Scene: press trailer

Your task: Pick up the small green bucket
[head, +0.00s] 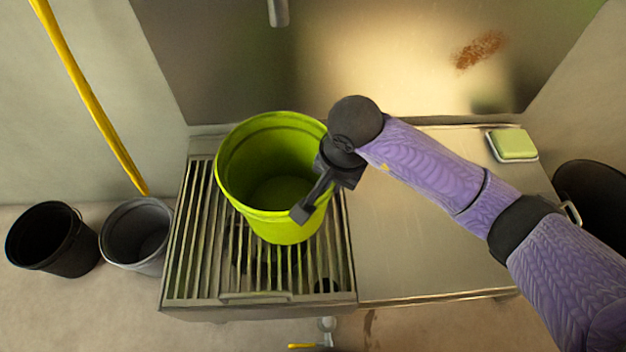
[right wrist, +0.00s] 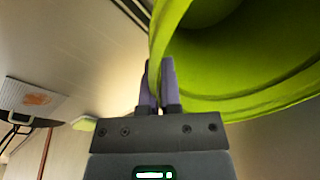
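The small green bucket (head: 262,200) is bright lime green, open at the top and empty inside. It is over the slatted metal grate (head: 190,240) in the head view. I cannot tell whether its base touches the slats. My right gripper (head: 306,208) is at the bucket's right front rim. In the right wrist view the bucket's wall (right wrist: 245,75) runs between the two purple-grey fingers (right wrist: 157,88), which are close together and pinch the rim. My left gripper is in neither view.
A smooth metal counter (head: 420,250) lies right of the grate, with a green sponge (head: 514,144) at its back right. Two dark buckets (head: 58,238) (head: 138,232) stand on the floor at left, near a yellow pole (head: 90,100). A black bin (head: 590,185) is at far right.

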